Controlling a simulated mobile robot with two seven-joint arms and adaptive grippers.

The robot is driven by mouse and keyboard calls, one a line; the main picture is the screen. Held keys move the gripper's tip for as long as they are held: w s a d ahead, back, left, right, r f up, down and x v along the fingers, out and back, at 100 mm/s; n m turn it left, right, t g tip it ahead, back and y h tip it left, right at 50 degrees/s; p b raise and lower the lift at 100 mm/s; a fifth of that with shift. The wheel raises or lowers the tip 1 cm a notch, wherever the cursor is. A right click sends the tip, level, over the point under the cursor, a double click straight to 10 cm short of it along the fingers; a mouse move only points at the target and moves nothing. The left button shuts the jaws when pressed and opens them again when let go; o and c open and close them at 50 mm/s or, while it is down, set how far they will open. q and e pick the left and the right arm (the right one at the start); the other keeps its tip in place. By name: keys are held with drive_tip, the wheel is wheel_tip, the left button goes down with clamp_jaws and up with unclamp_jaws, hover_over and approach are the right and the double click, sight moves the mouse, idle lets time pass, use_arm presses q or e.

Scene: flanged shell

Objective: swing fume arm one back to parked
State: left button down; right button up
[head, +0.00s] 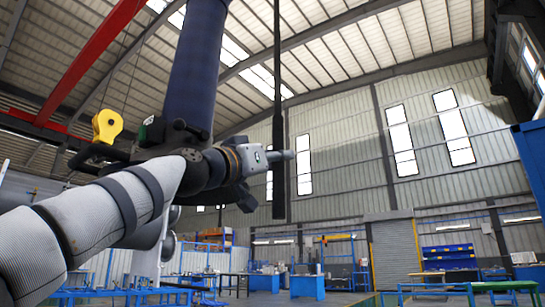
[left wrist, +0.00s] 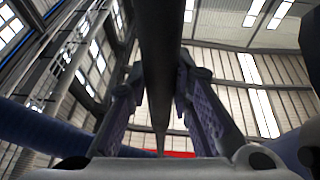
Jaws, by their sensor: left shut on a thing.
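A long dark rod (head: 278,190) hangs nearly upright in the middle of the head view, thin above and thicker below. My left gripper (head: 281,155) is across its lower part. In the left wrist view, the two fingers of the gripper (left wrist: 160,72) are on either side of the dark rod (left wrist: 160,45), shut on it. A thick dark-blue tube (head: 200,60) rises out of the top of the head view behind my left arm. I cannot tell which part of the fume arm the rod or tube is. My right gripper is not in view.
A yellow block (head: 107,126) hangs at the left, near my arm. A red beam (head: 92,58) runs overhead. Blue workbenches (head: 307,286) and a roller door (head: 395,253) stand far back. A blue structure (head: 532,160) edges in at the right. The air right of the rod looks clear.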

use_arm(q)
drive_tip(key=shift+s+a+f, duration=0.1)
drive_tip(key=shift+s+f, duration=0.05)
drive_tip(key=shift+s, duration=0.2)
drive_tip(key=c, duration=1.4)
unclamp_jaws()
drive_tip(key=shift+s+a, duration=0.1)
drive_tip(key=shift+v, duration=5.9)
